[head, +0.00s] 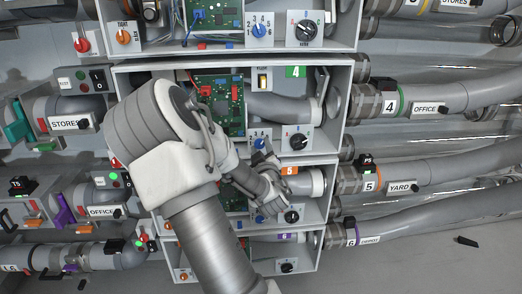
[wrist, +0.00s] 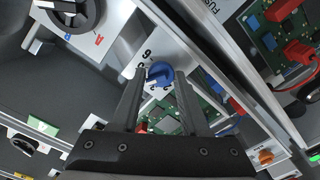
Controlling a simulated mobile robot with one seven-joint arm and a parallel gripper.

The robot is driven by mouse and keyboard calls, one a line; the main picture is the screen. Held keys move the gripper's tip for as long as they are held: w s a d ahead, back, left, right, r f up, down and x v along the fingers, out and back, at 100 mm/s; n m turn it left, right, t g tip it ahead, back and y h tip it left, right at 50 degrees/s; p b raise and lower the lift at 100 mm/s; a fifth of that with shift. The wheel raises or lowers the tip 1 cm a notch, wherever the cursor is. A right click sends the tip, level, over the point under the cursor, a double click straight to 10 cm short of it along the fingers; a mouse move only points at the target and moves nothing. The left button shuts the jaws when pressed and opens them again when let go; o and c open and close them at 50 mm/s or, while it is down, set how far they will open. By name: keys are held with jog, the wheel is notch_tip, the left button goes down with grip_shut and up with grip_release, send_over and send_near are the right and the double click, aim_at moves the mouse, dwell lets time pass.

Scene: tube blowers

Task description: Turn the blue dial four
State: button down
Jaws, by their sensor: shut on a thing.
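The blue dial four (head: 259,143) sits on a white numbered plate in the box with the green 4 label (head: 295,71). In the wrist view the blue dial (wrist: 159,73) shows between the two fingertips, with a 6 and part of other digits printed beside it. My gripper (wrist: 154,80) is shut on the dial, one dark finger on each side. In the head view my gripper (head: 262,152) reaches the dial from below, and the wrist links hide part of the plate. The dial's exact pointer setting cannot be read.
A black knob (head: 299,141) sits right of the dial; it is at upper left in the wrist view (wrist: 72,12). A green circuit board (head: 231,98) and the metal box walls lie close by. Another blue dial (head: 260,31) is in the box above.

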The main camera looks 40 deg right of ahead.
jog(key=shift+w+a+n, duration=0.1)
jog(key=shift+n, duration=0.6)
jog(key=shift+c, duration=2.2)
grip_release()
